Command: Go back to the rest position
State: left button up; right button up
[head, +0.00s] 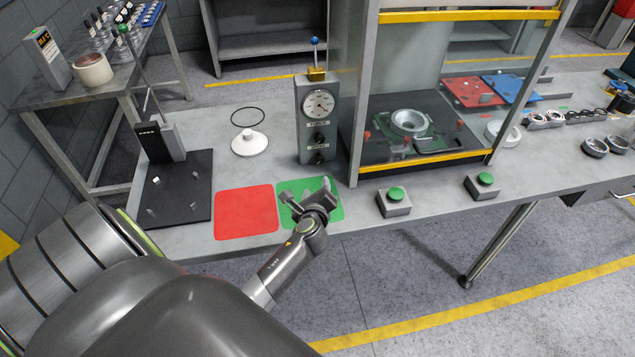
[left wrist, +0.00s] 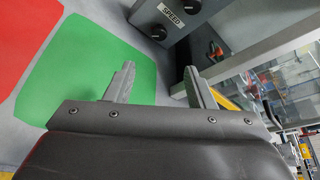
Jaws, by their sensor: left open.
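My left gripper (head: 306,207) is over the green mat (head: 325,186) near the front edge of the workbench. Its two fingers stand apart, and nothing is between them. In the left wrist view the open fingers of my left gripper (left wrist: 158,85) show beside the green mat (left wrist: 75,62). My right gripper is in neither view.
A red mat (head: 246,211) lies left of the green one. A gauge box (head: 318,118) and a framed press station (head: 355,100) stand behind. Two green-button boxes (head: 394,203) sit to the right. A black fixture (head: 180,190) stands at the left.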

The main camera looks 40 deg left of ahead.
pick_arm(q)
jog(key=shift+w+a+f, duration=0.1)
jog(key=shift+w+a, duration=0.05)
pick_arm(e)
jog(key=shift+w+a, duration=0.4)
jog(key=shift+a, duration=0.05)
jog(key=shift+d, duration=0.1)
